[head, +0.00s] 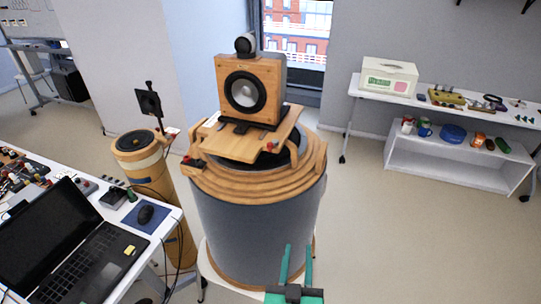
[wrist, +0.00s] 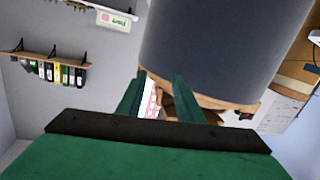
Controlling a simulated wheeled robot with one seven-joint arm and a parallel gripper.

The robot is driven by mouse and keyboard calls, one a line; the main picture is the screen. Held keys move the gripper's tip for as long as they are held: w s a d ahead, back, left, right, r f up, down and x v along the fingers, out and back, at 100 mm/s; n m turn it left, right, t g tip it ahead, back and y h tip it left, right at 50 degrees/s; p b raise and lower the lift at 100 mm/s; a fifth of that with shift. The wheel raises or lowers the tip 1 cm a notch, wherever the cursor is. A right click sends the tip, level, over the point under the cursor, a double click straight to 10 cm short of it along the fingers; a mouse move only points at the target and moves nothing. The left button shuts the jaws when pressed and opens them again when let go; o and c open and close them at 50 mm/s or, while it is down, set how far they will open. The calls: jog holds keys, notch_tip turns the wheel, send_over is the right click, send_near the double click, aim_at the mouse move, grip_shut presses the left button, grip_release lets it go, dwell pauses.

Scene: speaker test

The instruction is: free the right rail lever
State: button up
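A wooden speaker (head: 252,88) with a round grey cone stands on a wooden platform (head: 235,142) atop a large grey drum (head: 255,225) with stepped wooden rings. A small dark fitting with a red top (head: 270,147) sits at the platform's right front, possibly the right rail lever; its setting is too small to tell. A similar red-topped fitting (head: 190,162) is at the left. My gripper (head: 298,248) is open and empty, in front of the drum's lower right side, well below the platform. In the wrist view my gripper (wrist: 158,75) has its fingers apart near the grey drum; no lever shows clearly there.
A desk with a laptop (head: 75,240) and mouse (head: 146,214) is at the left. A narrower wooden-topped column (head: 140,160) stands beside the drum. A white shelf table (head: 445,168) with several small items is at the right. Floor right of the drum is clear.

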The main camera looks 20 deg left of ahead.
jog(key=w+a+r+y, duration=0.1)
jog(key=w+a+r, duration=0.55)
jog(key=r, duration=0.35)
jog(key=y, duration=0.1)
send_near(270, 143)
jog(key=w, duration=0.2)
jog(key=f, duration=0.1)
jog(key=shift+w+a+t, duration=0.3)
jog(key=shift+w, duration=0.1)
jog(key=x, duration=1)
jog(key=shift+w+a, duration=0.25)
jog(key=shift+w, duration=0.05)
jog(key=shift+c, duration=0.6)
grip_shut()
